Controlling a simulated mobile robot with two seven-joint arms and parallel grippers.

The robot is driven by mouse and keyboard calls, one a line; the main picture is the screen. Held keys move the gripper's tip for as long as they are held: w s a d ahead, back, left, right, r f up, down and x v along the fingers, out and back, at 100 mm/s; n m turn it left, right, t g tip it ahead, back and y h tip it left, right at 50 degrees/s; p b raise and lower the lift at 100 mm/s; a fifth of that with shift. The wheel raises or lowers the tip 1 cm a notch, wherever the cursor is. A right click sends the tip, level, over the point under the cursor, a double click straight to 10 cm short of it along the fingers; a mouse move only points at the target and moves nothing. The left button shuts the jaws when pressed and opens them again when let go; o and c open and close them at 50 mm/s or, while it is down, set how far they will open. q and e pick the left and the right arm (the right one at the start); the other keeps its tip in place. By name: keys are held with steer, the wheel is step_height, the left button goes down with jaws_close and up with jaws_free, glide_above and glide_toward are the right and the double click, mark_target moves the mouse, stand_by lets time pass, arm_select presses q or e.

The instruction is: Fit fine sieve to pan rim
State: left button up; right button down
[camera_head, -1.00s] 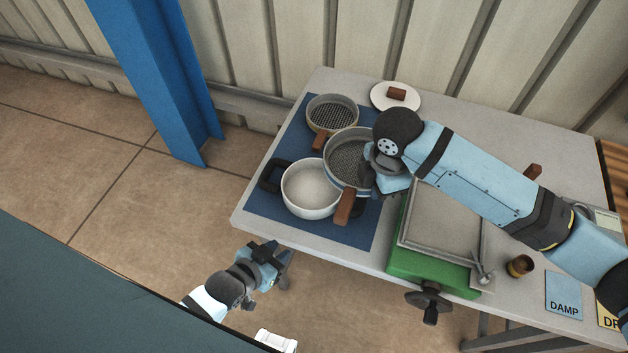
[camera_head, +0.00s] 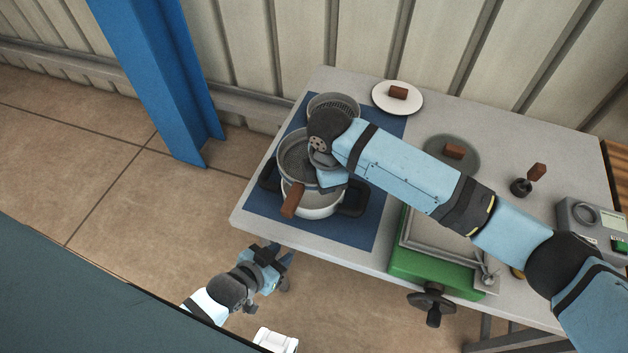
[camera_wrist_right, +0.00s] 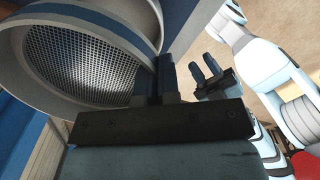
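My right gripper (camera_wrist_right: 165,82) is shut on the sieve's wall, and the mesh (camera_wrist_right: 85,58) fills the upper left of the right wrist view. In the head view my right wrist hides that grip. My left gripper (camera_head: 283,259) is empty, off the table's front edge, with its fingers apart.
A second sieve (camera_head: 334,99) stands behind on the blue mat (camera_head: 360,225), partly hidden by my right wrist. A white plate (camera_head: 414,105) with a brown block lies at the back. The green press (camera_head: 435,268) stands to the right.

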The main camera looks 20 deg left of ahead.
steer(key=shift+f+b, duration=1)
steer(key=shift+f, duration=1.8)
steer(key=shift+r, duration=0.1)
steer(key=shift+p, duration=0.45)
steer(key=shift+p, duration=0.35)
steer(key=shift+f, duration=0.25)
